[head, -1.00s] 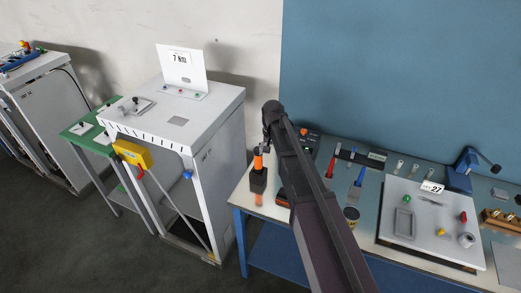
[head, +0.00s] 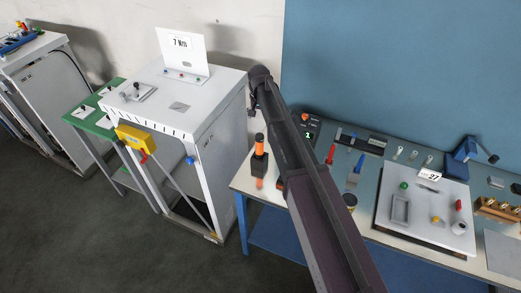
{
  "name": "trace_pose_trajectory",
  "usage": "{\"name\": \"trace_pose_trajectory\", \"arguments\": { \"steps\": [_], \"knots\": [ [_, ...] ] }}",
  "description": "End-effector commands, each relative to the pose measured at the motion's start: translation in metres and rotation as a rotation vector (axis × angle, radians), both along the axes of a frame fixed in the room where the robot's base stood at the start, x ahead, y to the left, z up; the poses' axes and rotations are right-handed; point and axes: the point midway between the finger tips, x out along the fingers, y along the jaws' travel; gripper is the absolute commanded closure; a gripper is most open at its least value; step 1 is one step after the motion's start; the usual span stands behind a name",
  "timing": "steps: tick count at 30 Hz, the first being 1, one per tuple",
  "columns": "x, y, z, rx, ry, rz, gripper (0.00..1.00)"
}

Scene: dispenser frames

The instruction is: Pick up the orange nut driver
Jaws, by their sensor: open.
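The orange nut driver (head: 259,142) stands upright in a dark holder (head: 258,163) at the left end of the workbench. Its orange handle shows above the holder. My gripper (head: 252,108) is small and dark at the far end of my arm, seen above the handle and slightly left of it in the head view. It looks apart from the driver and empty, and it is open. My arm hides part of the gripper and the bench just right of the holder.
A grey-white cabinet (head: 214,96) with an upright sign stands left of the bench. Red (head: 331,153) and blue (head: 355,170) handled tools lie right of my arm. A white board (head: 420,222) holds small parts. A blue panel (head: 400,70) rises behind.

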Motion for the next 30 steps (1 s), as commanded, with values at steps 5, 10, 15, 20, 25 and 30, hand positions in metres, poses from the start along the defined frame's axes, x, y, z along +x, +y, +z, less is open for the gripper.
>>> {"name": "trace_pose_trajectory", "arguments": {
  "steps": [5, 10, 15, 20, 25, 30],
  "knots": [
    [0.0, -0.001, -0.013, 0.0, 0.0, 0.0, 0.08],
    [0.0, -0.001, -0.027, 0.0, 0.0, -0.001, 0.08],
    [0.0, -0.001, -0.04, 0.0, 0.0, -0.001, 0.08],
    [0.0, -0.002, -0.052, 0.0, 0.0, -0.002, 0.08],
    [0.0, -0.002, -0.065, 0.0, 0.0, -0.002, 0.08],
    [0.0, -0.002, -0.077, 0.0, 0.0, -0.002, 0.08]
  ]
}}
